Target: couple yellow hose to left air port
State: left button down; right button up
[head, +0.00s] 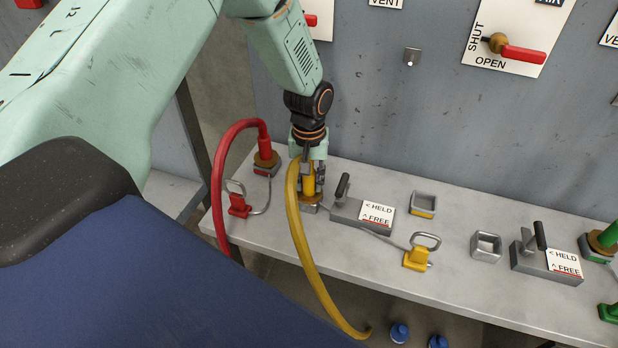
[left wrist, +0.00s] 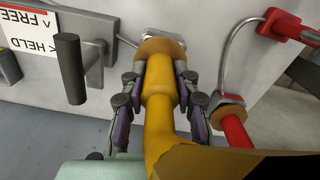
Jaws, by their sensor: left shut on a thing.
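My left gripper (head: 310,186) is shut on the end of the yellow hose (head: 305,237), just above its brown flange. It also shows in the left wrist view (left wrist: 157,100), with a finger on each side of the hose end (left wrist: 160,80). The hose end is upright over a grey square port (head: 309,209), the left one, beside a clamp. The flange is at the port's top; I cannot tell whether it is fully seated. The clamp's black handle (head: 343,186) stands up, beside a HELD/FREE label (head: 376,214). My right gripper is not in view.
The red hose (head: 221,170) stands in a holder close left of the gripper. A yellow-banded holder (head: 423,204) and another square port (head: 486,246) are empty. A second clamp (head: 545,262) stands right.

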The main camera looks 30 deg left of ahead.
pick_arm(q)
jog(key=c, duration=1.1)
grip_release()
jog(key=shift+s+d+r, duration=0.1)
jog(key=shift+r, duration=0.1)
jog(key=shift+c, duration=0.2)
jog(key=shift+o, duration=1.1)
jog(key=shift+f, duration=0.15)
notch_tip(320, 180, up, 12)
jog(key=shift+f, duration=0.2)
jog(key=shift+r, duration=0.25)
